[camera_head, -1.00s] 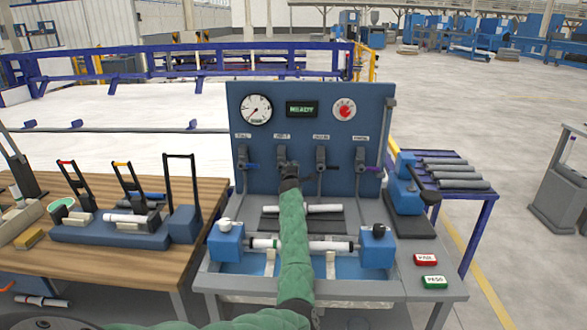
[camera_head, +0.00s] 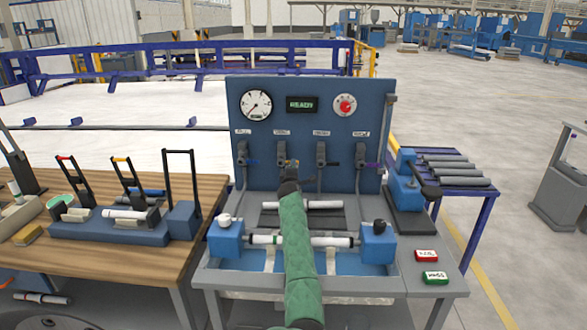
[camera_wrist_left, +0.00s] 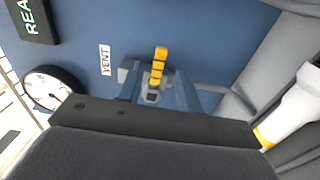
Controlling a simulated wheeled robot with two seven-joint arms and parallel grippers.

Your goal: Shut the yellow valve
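The yellow valve handle (camera_head: 294,163) is on the second valve from the left on the blue panel. In the left wrist view the handle (camera_wrist_left: 160,62) stands out from its valve beside the VENT label and points toward the panel's right. My left gripper (camera_head: 290,175) is just in front of and below this valve, at the end of the green-sleeved arm. In the left wrist view two blue-grey fingers (camera_wrist_left: 157,86) stand apart, one on each side of the yellow handle, with gaps showing. Contact is not clear. My right gripper is not in view.
Valves with a blue handle (camera_head: 253,162), a black handle (camera_head: 333,163) and a purple handle (camera_head: 371,164) flank it. A white pipe (camera_head: 330,241) lies between two blue clamp blocks below. A gauge (camera_head: 256,105) and a READY display (camera_head: 302,104) sit above.

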